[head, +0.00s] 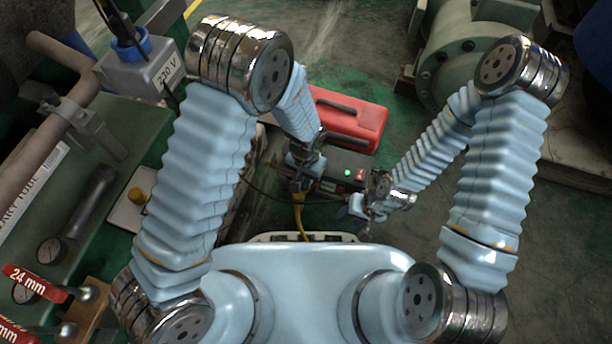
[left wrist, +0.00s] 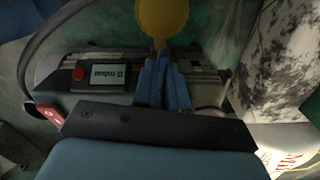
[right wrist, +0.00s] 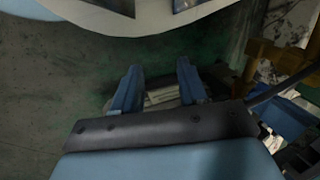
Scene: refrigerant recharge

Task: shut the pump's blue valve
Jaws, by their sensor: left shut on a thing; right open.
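The pump (head: 345,168) is a dark box on the green floor, with a green light and a red switch on top. In the left wrist view the pump (left wrist: 105,95) shows a lit display and a red knob. My left gripper (head: 300,188) is over the pump's left end. Its blue fingers (left wrist: 162,60) are closed together at the neck of a yellow thing (left wrist: 163,20), which also hangs below the gripper in the head view (head: 299,212). My right gripper (head: 360,207) is open and empty near the pump's front right (right wrist: 157,82). I cannot make out the blue valve.
A red case (head: 345,122) lies behind the pump. A dark hose (head: 265,195) curves to the pump from the left. A green bench (head: 90,225) with pipes and a 220 V box (head: 150,75) stands at left.

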